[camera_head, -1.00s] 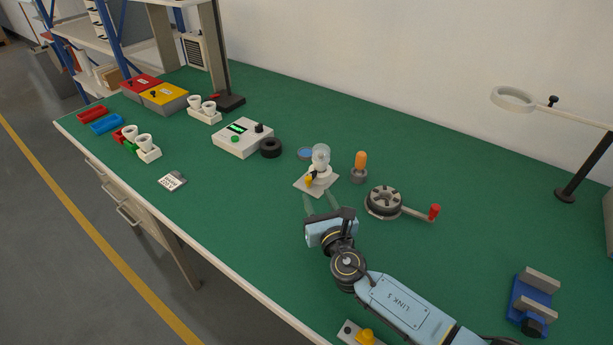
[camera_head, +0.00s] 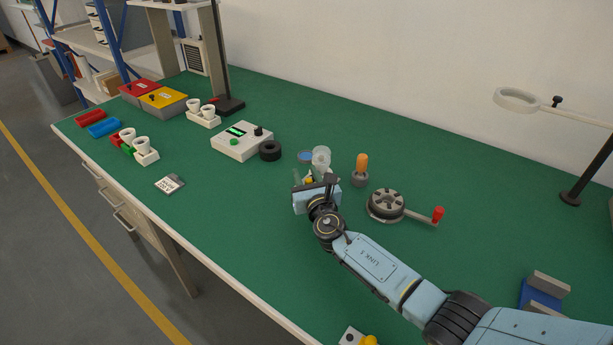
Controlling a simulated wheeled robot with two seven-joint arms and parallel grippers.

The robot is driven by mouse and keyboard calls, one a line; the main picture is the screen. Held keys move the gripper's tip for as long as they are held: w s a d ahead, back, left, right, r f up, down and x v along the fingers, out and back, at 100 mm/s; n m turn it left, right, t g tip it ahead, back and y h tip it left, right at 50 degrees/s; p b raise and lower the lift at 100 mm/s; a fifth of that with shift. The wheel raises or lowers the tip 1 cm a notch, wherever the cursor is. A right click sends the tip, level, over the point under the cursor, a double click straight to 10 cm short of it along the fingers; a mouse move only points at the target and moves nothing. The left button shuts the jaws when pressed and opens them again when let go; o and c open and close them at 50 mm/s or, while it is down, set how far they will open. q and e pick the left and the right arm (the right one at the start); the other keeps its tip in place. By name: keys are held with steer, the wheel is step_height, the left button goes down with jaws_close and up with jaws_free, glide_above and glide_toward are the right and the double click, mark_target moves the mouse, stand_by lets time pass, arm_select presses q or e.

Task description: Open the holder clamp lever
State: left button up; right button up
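The holder with a clear glass bulb (camera_head: 321,157) stands on the bench near the middle of the head view. Its lower part and base plate are mostly hidden behind my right gripper. A bit of the yellow-tipped clamp lever (camera_head: 308,180) shows just past the gripper body. My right gripper (camera_head: 308,176) is right at the holder's near side, with a pale finger showing left of the yellow tip. The fingers look apart, around or just beside the lever; contact is hidden. My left gripper is not in view.
Close by are an orange bulb in a grey socket (camera_head: 361,171), a round grey fixture with a red-knobbed crank (camera_head: 387,205), a black ring (camera_head: 270,151) and a white meter box (camera_head: 242,140). The green bench (camera_head: 230,220) is clear at the front left.

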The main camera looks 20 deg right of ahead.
jaws_close()
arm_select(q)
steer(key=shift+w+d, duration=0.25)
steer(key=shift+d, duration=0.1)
